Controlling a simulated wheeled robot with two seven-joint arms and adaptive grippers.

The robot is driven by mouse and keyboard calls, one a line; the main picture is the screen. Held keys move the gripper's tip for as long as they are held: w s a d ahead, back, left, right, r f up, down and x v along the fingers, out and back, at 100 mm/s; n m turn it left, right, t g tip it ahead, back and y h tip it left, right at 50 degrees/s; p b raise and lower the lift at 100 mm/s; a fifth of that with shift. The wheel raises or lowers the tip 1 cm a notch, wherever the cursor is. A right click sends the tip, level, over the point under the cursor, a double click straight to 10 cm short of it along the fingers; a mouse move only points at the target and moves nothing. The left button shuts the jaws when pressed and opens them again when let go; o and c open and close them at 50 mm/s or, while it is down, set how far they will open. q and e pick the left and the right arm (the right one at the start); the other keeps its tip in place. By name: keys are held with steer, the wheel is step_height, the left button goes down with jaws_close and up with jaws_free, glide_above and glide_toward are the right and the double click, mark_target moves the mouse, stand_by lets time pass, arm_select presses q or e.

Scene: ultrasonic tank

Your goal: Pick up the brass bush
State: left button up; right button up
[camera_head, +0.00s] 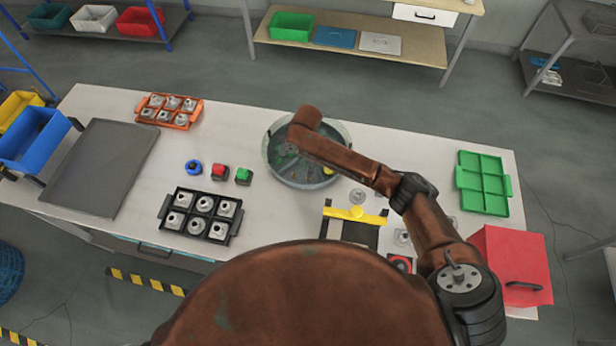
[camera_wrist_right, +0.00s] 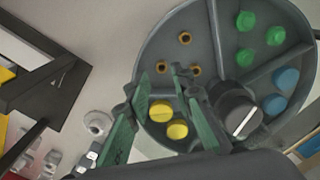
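Three small brass bushes (camera_wrist_right: 185,38) lie in one compartment of a round grey divided dish (camera_wrist_right: 225,14) in the right wrist view. A second bush (camera_wrist_right: 162,64) and a third (camera_wrist_right: 195,70) lie close to my fingertips. My right gripper (camera_wrist_right: 163,80) is open, with its two green fingers apart over the dish and nothing visibly held between them. In the head view the dish (camera_head: 341,133) sits mid-table, and my right arm covers part of it. The bushes cannot be made out there. My left gripper is not in view.
Other dish compartments hold yellow discs (camera_wrist_right: 177,130), green discs (camera_wrist_right: 245,21) and blue discs (camera_wrist_right: 287,78). A dark knob (camera_wrist_right: 237,108) stands near the dish's middle. A black tray (camera_head: 233,222) of metal parts, a green tray (camera_head: 483,183) and a red box (camera_head: 512,262) are on the table.

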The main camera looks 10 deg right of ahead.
steer(key=shift+s+d+f, duration=0.1)
steer(key=shift+s+f, duration=0.05)
steer(key=shift+f, duration=0.55)
steer(key=f, duration=0.3)
steer(key=shift+w+d+f+p, duration=0.25)
steer(key=shift+w+f+p, duration=0.1)
steer(key=shift+w+p, duration=0.05)
steer(key=shift+f, duration=0.5)
steer(key=shift+s, duration=0.1)
steer(key=shift+c, duration=0.7)
jaws_close()
